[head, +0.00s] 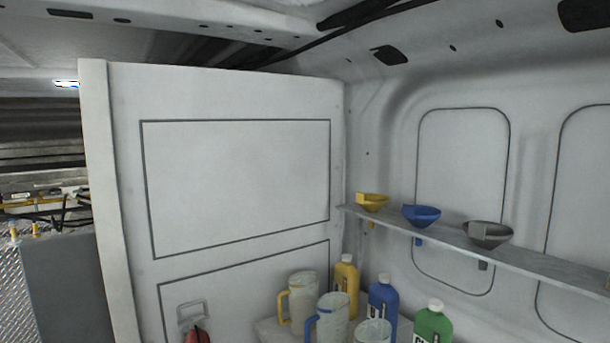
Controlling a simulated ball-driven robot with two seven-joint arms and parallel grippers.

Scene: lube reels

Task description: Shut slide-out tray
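No slide-out tray can be made out for certain in the head view. A pale surface (268,328) at the bottom carries jugs and bottles; only its left corner shows, and I cannot tell whether it is the tray. Neither of my grippers is in view.
A white partition (235,185) fills the middle. A shelf (545,268) on the right wall holds yellow (372,202), blue (421,215) and grey (488,234) funnels. Below stand jugs (332,318) and yellow (346,278), blue (383,300) and green (433,323) bottles. A red object (198,335) hangs low.

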